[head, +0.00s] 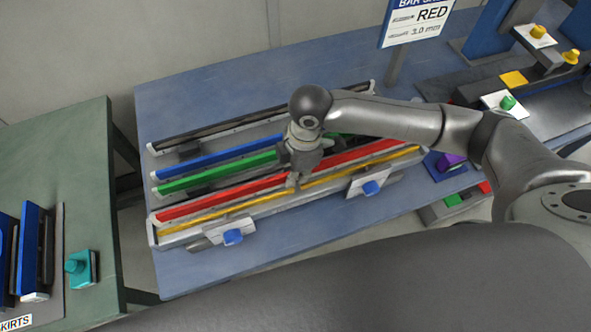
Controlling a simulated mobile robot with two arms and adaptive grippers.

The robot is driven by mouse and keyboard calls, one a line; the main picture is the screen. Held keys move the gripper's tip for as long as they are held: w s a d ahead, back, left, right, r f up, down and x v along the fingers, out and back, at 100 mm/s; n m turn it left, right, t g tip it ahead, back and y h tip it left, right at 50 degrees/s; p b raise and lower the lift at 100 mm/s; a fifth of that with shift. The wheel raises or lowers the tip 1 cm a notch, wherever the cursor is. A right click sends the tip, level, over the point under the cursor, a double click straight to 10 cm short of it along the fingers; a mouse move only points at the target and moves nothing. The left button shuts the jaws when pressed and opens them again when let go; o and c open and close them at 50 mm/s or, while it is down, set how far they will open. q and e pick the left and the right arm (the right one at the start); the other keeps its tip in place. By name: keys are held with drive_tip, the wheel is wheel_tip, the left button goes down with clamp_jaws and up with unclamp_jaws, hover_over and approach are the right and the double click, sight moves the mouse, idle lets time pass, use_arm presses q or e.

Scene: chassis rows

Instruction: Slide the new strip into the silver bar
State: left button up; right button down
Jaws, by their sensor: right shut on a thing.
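The silver bar (152,238) lies lengthwise along the front of the blue table. A long red strip (225,200) and a thin yellow strip (330,181) run along it, the red one behind the yellow one. My right gripper (293,183) points down at the middle of the bar. It is shut on what looks like the red strip, and its wrist hides part of that strip. I cannot tell how far the red strip sits inside the bar. My left gripper is out of view.
A green strip (215,175), a blue strip (215,158) and a dark bar (250,120) lie behind. A green table (65,150) stands left, across a gap.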

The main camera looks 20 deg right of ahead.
drive_tip(key=shift+f, duration=0.2)
drive_tip(key=shift+f, duration=0.35)
drive_tip(key=c, duration=1.4)
unclamp_jaws()
drive_tip(key=shift+s, duration=0.1)
drive_tip(key=shift+c, duration=0.2)
drive_tip(key=r, duration=0.4)
drive_tip(key=d+r, duration=0.1)
drive_tip(key=r, duration=0.7)
drive_tip(key=shift+d, duration=0.2)
